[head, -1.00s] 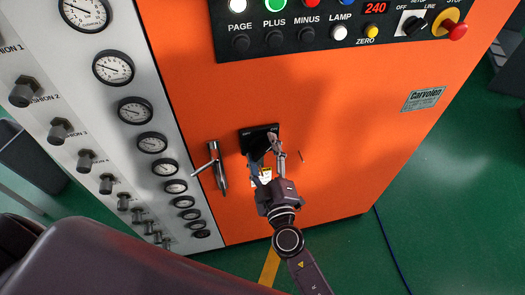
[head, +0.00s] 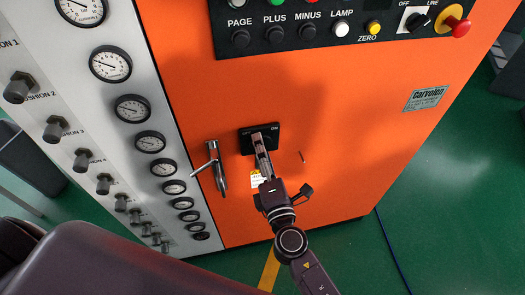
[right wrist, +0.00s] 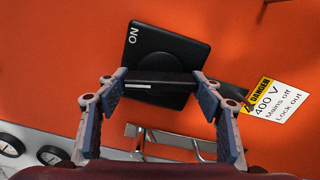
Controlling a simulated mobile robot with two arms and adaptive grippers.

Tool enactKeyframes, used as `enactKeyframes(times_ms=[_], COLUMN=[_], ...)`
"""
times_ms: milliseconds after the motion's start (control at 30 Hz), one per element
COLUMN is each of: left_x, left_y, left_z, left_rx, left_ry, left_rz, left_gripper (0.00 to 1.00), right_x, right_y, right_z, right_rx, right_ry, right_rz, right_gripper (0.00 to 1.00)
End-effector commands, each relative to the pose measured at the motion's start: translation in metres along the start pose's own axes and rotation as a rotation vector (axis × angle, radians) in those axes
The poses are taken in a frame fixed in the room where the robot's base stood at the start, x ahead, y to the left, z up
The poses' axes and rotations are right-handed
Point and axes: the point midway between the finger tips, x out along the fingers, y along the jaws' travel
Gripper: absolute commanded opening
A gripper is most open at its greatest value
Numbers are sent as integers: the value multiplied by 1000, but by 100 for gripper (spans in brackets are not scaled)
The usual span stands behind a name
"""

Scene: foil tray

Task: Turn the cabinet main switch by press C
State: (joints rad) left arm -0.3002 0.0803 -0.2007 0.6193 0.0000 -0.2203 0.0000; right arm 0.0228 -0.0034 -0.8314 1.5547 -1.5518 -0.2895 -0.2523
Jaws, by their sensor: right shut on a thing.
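The main switch is a black square plate (head: 245,145) with a round knob and a handle, on the orange cabinet front. Its ON mark shows at the plate's upper right in the head view. In the right wrist view the plate (right wrist: 185,45) is turned, with ON at its upper left. My right gripper (head: 260,140) is at the switch, shut on the handle (right wrist: 160,82), which lies between its fingertips (right wrist: 160,78). In the head view the fingers cover the handle, so its exact angle is hard to read. My left gripper is not in view.
A metal door handle (head: 217,165) sticks out just left of the switch. A yellow and white danger label (right wrist: 275,102) is below it. Gauges (head: 133,109) and knobs line the white panel at left. A black button panel (head: 265,40) is above.

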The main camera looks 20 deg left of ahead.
Motion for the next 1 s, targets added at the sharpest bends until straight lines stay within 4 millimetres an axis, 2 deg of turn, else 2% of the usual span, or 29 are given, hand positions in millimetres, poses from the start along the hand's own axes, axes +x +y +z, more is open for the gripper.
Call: enactKeyframes(times_ms=[500,1000], left_x=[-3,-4], left_y=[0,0], left_z=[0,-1], left_rx=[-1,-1], left_ry=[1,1], left_rz=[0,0], left_gripper=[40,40], right_x=[0,0], right_y=[-2,-3], right_z=[0,0], right_rx=[-418,-554], right_ry=[2,1], right_rz=[-2,-2], right_gripper=[36,36])
